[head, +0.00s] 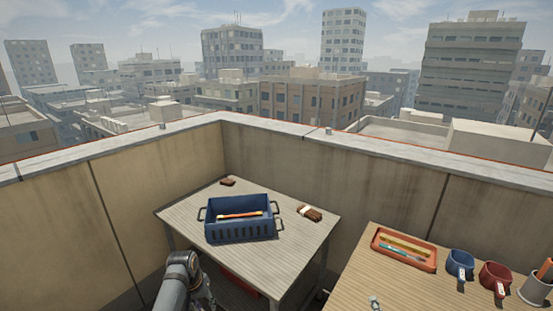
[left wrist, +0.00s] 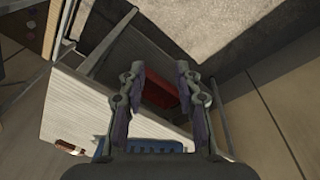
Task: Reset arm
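My left arm (head: 180,275) comes in at the bottom of the head view, in front of the left table. In the left wrist view my left gripper (left wrist: 158,75) has its two fingers apart with nothing held between them. A red object (left wrist: 160,92) shows beyond the fingers, below the tabletop, and is not gripped. My right gripper is not clearly seen in either view.
A blue crate (head: 240,231) holding an orange-and-white item stands on the left table (head: 180,213), with two brown brushes or blocks (head: 310,213) beside it. The right table (head: 400,285) holds an orange tray (head: 381,245), a blue mug (head: 460,264) and a red mug (head: 494,278). Parapet walls (head: 290,160) stand behind.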

